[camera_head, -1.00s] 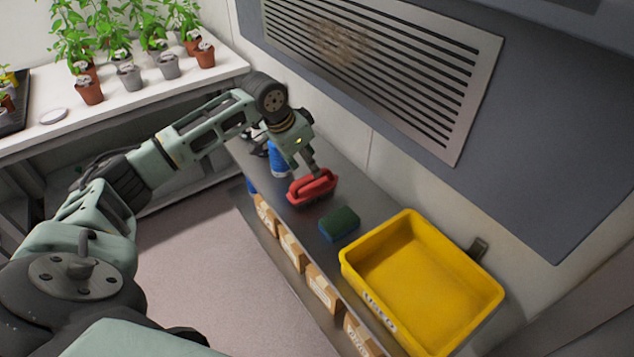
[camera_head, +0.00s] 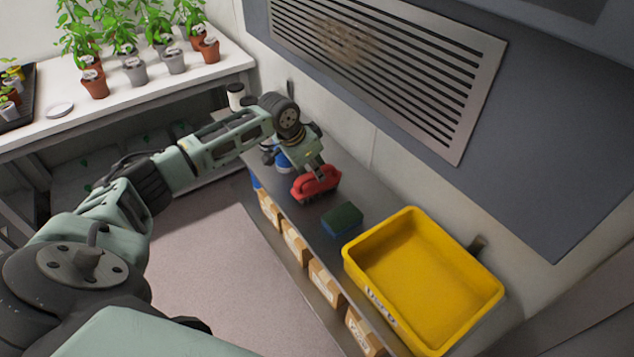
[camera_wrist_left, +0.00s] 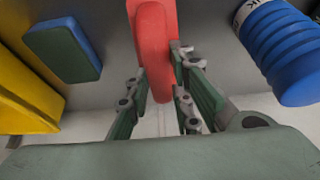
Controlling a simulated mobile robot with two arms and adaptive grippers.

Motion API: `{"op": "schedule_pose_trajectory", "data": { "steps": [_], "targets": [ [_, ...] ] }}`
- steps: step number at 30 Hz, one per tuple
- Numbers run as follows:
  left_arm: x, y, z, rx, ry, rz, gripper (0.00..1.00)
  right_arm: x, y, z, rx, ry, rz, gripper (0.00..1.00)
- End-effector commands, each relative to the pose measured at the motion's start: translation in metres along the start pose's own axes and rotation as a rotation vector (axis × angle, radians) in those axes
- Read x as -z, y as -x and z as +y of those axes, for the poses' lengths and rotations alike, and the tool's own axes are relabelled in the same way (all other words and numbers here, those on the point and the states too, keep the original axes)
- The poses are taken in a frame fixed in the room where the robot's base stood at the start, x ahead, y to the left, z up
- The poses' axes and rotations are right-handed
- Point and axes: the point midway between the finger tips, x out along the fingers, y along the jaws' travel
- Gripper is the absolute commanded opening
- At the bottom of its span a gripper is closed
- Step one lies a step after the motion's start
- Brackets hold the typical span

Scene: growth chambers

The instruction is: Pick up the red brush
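The red brush (camera_head: 318,184) lies on the grey shelf, between a blue ribbed container and a green-and-blue sponge. My left gripper (camera_head: 316,170) is down at the brush from above. In the left wrist view the fingers (camera_wrist_left: 160,82) stand on either side of the red brush (camera_wrist_left: 153,38), close against it. Whether they press on it I cannot tell. The brush shows no clear gap from the shelf. My right gripper is not in view.
The sponge (camera_head: 342,219) and a yellow bin (camera_head: 352,262) are to the right on the grey shelf (camera_head: 300,218). The blue container (camera_head: 283,160) is close behind the gripper. A vented wall panel (camera_head: 400,70) rises behind. Potted plants stand on a white bench (camera_head: 130,100).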

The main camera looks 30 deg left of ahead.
Motion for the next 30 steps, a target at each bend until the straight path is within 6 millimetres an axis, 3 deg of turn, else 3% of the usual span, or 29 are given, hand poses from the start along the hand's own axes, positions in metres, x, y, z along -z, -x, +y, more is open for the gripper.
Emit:
{"op": "schedule_pose_trajectory", "data": {
  "steps": [6,23,30],
  "targets": [
    [0.000,0.000,0.000,0.000,0.000,0.000,0.00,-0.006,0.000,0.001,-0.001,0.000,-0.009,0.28],
    [0.002,0.003,0.000,0.001,0.000,0.002,0.00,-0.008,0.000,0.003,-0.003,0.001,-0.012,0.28],
    [0.012,0.025,-0.001,0.001,-0.001,0.007,0.00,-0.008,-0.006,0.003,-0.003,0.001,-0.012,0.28]
  ]
}}
